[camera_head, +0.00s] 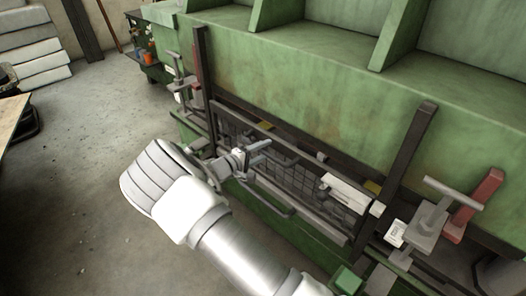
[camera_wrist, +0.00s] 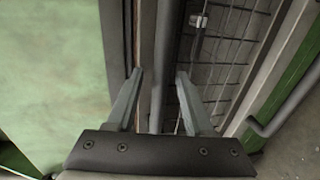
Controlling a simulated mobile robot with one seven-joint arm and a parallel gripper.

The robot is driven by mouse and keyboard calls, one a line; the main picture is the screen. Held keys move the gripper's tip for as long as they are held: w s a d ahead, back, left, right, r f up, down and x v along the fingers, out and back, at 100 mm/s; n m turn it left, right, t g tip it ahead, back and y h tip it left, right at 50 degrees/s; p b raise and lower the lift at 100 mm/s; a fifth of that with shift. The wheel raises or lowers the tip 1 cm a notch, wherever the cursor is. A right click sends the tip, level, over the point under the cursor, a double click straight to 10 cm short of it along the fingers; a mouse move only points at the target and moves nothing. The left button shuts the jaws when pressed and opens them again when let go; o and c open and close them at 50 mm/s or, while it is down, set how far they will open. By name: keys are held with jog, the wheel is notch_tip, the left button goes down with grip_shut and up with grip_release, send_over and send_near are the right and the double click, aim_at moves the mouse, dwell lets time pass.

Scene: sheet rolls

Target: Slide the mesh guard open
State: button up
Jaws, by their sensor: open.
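The mesh guard (camera_head: 290,171) is a dark wire grid in a grey frame, set low in the front of the green machine. Its mesh also shows in the wrist view (camera_wrist: 240,42), right of my fingers. A curved grey tube handle (camera_head: 268,203) runs along its lower front; a bent tube shows at the right of the wrist view (camera_wrist: 287,108). My gripper (camera_head: 259,152) is open at the left part of the guard. In the wrist view my gripper (camera_wrist: 160,76) has its two fingers apart, with a long grey bar (camera_wrist: 163,60) seen between them. Contact cannot be told.
The green machine (camera_head: 300,75) fills the back, with dark posts (camera_head: 408,155) at both sides of the guard. A clamp with red parts (camera_head: 470,205) stands at the right. Open concrete floor (camera_head: 85,190) lies to the left, with a table edge (camera_head: 12,112) at far left.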

grip_shut()
dwell(1.4)
